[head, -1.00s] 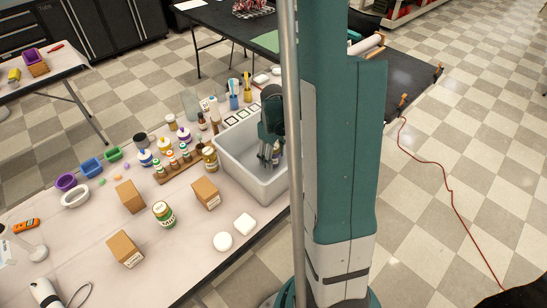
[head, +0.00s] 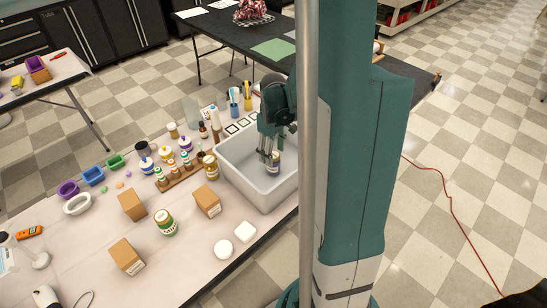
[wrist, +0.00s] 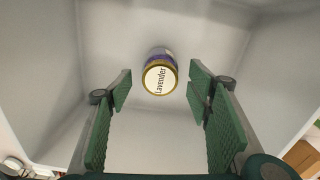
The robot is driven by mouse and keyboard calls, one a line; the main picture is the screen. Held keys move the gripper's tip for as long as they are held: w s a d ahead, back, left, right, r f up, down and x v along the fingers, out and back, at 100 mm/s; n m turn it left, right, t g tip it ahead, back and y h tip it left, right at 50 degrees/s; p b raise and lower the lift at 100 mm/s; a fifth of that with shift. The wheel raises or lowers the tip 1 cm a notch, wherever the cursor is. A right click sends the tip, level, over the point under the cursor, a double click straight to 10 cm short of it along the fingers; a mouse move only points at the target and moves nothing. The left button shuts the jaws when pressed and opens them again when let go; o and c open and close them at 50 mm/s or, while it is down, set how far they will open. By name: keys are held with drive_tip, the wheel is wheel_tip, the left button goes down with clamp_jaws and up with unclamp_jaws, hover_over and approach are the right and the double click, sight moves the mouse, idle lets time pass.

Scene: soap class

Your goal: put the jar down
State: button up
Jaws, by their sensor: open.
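The jar (wrist: 160,77), with a lid labelled "Lavender", a gold rim and a purple band, stands inside the grey-white bin. In the head view the jar (head: 273,163) is upright inside the bin (head: 237,181), near its right part. My gripper (head: 266,160) reaches down into the bin beside the jar. In the wrist view my gripper (wrist: 160,105) is open, its green pads wide apart. The jar lies ahead between the lines of the fingers, with clear space on both sides and no pad touching it.
The bin's walls stand close around my gripper. Left of the bin are a jar with a green label (head: 165,222), cardboard boxes (head: 207,201), white soap pieces (head: 244,232) and a wooden rack (head: 181,176) of small bottles. Cups with brushes (head: 234,101) stand behind.

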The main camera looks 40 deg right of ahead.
drive_tip(key=shift+r+p, duration=0.35)
drive_tip(key=shift+r, duration=1.8)
drive_tip(key=shift+a+r, duration=0.4)
drive_tip(key=shift+a, duration=0.05)
drive_tip(key=s+a+r+t+h, duration=0.1)
drive_tip(key=a+r+t, duration=0.2)
drive_tip(key=a+r, duration=1.15)
drive_tip(key=s+a+r+m+t, duration=0.1)
drive_tip(key=s+a+r+t, duration=0.1)
drive_tip(key=s+a, duration=0.2)
drive_tip(key=s+a+r+t+y, duration=0.1)
drive_tip(key=s+a, duration=0.3)
drive_tip(key=a, duration=0.7)
drive_tip(key=shift+s+a+r+m+t, duration=0.2)
drive_tip(key=shift+a+r+m+t, duration=0.15)
drive_tip(key=shift+r+t, duration=0.4)
